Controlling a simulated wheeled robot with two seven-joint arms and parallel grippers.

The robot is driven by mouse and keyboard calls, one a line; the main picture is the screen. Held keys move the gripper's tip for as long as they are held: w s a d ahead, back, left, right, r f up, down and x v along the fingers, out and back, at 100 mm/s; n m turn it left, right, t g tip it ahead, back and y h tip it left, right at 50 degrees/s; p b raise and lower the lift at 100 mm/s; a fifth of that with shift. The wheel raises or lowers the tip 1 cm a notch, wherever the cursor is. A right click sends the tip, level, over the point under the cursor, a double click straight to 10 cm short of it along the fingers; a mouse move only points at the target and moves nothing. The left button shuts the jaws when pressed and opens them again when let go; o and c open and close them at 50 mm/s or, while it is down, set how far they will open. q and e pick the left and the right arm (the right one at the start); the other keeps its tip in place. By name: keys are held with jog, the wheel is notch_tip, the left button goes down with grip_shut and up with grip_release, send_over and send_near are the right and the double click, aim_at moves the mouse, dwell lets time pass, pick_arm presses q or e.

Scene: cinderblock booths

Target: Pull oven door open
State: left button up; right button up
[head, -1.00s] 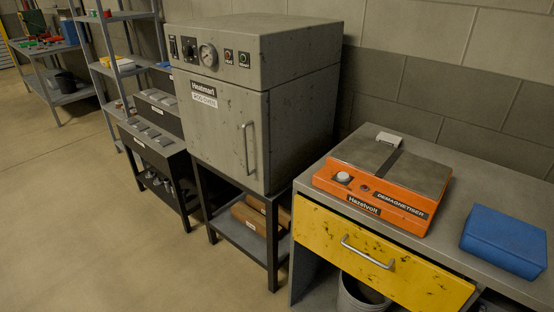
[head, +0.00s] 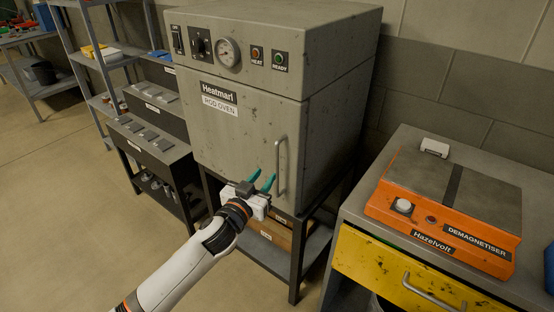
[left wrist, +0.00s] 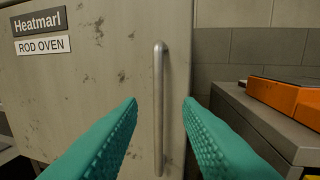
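The grey rod oven (head: 250,125) stands on a dark metal stand, and its front door (head: 235,140) looks shut. A vertical metal bar handle (head: 281,165) is on the right side of the door. My left gripper (head: 262,180) is open in front of the door, by the lower part of the handle. In the left wrist view, its teal fingers (left wrist: 160,105) are spread apart, with the handle (left wrist: 159,105) between them in the picture. I cannot tell whether the fingertips reach past the bar; no contact shows. My right gripper is not in view.
An orange demagnetiser (head: 440,220) sits on the bench (head: 350,205) at the right, above a yellow drawer (head: 390,270). Shelves (head: 105,60) and a dark rack (head: 150,150) stand to the left. The floor (head: 70,210) at front left is clear.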

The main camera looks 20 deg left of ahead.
aim_at(276, 160)
pick_arm(q)
jog(key=w, duration=0.6)
jog(key=w+d, duration=0.1)
jog(key=w, duration=0.2)
jog(key=shift+f, duration=0.1)
jog(key=shift+s, duration=0.1)
grip_shut()
